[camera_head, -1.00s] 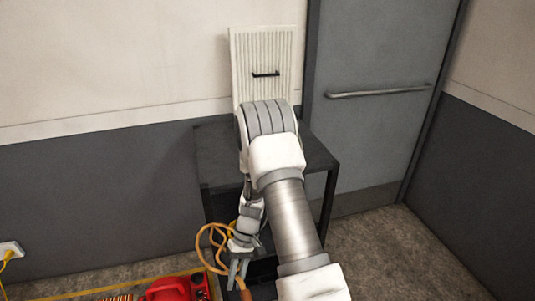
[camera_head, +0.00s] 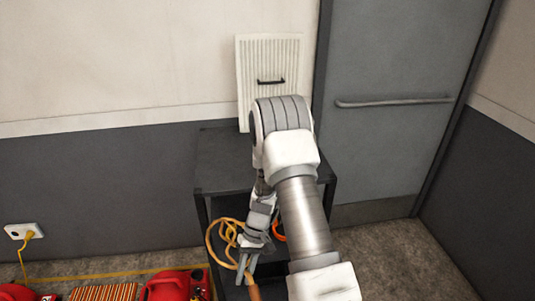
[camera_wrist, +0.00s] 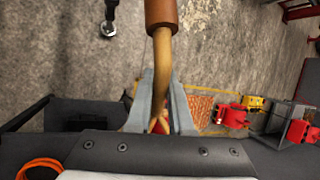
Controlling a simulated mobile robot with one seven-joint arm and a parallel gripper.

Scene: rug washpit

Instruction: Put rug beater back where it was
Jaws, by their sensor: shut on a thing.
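The rug beater (camera_head: 219,241) has a looped tan cane head and a brown grip. In the head view it is held at the end of my arm, in front of the dark shelf unit. My gripper (camera_head: 245,278) is shut on it. In the wrist view my gripper (camera_wrist: 160,125) has its two fingers on either side of the cane shaft of the rug beater (camera_wrist: 162,75), with the brown grip pointing to the top of the picture. The looped head is mostly hidden in the wrist view.
A dark shelf unit (camera_head: 222,165) stands against the wall, with an orange coil (camera_head: 279,230) on a lower level. A ribbed white panel (camera_head: 270,60) rises behind it. Red machines (camera_head: 172,285) and a striped rug (camera_head: 103,292) lie at lower left. A grey door (camera_head: 395,120) is at right.

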